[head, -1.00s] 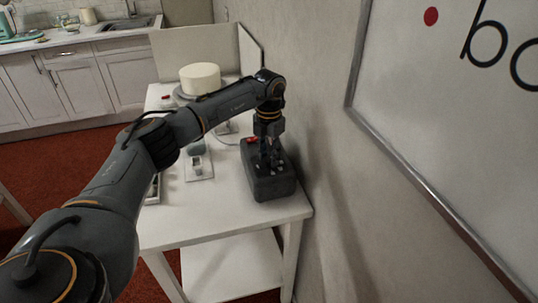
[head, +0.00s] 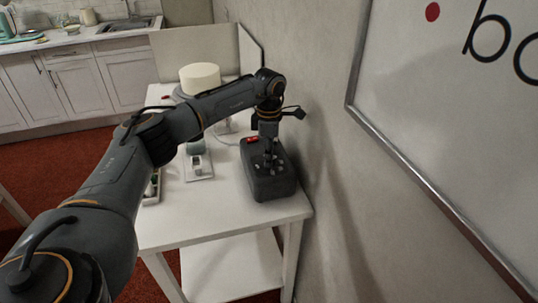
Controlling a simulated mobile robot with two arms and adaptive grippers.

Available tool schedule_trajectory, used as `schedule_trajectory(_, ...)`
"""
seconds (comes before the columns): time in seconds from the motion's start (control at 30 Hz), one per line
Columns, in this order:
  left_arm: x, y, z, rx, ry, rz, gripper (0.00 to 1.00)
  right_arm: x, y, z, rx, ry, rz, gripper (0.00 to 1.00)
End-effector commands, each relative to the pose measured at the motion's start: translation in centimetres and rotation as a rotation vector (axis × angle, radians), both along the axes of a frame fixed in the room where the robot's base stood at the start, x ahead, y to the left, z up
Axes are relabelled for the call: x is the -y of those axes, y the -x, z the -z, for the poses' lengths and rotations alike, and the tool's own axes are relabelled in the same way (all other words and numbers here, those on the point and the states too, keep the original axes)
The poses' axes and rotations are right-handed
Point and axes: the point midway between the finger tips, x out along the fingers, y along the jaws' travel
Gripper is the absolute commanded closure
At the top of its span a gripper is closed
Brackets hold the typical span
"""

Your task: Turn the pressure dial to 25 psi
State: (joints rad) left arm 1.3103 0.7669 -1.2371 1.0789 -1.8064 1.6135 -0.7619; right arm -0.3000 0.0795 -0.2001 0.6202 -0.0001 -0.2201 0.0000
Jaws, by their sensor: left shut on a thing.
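A dark grey box-shaped unit (head: 272,185) stands near the right edge of the white table, with a red switch (head: 252,139) at its back left. My left gripper (head: 270,160) points down over the top of this unit and is shut on a small part there. That part looks like the pressure dial, but the fingers hide most of it. I cannot read any scale or marks at this distance. My right gripper is not in view.
The white table (head: 225,222) also holds a white cake (head: 200,77) on a turntable at the back and a pale power strip (head: 198,166). A wall and a whiteboard (head: 450,130) are close on the right. Red carpet lies to the left.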

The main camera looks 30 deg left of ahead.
Motion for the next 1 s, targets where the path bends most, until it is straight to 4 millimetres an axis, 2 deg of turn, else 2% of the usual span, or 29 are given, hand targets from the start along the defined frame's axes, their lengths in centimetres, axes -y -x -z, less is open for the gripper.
schedule_trajectory(0.4, 0.01, 0.01, 0.04, 0.000, 0.000, 0.173, 1.00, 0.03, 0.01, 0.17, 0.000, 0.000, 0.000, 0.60)
schedule_trajectory(0.93, 0.00, 0.01, 0.02, 0.000, 0.000, 0.193, 1.00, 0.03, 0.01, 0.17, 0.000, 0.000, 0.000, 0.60)
schedule_trajectory(0.97, 0.00, 0.01, 0.02, 0.000, 0.000, 0.193, 0.63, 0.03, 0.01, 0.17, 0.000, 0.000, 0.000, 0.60)
schedule_trajectory(1.0, 0.00, 0.01, 0.02, 0.000, 0.000, 0.193, 0.54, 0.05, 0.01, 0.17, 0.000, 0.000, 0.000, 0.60)
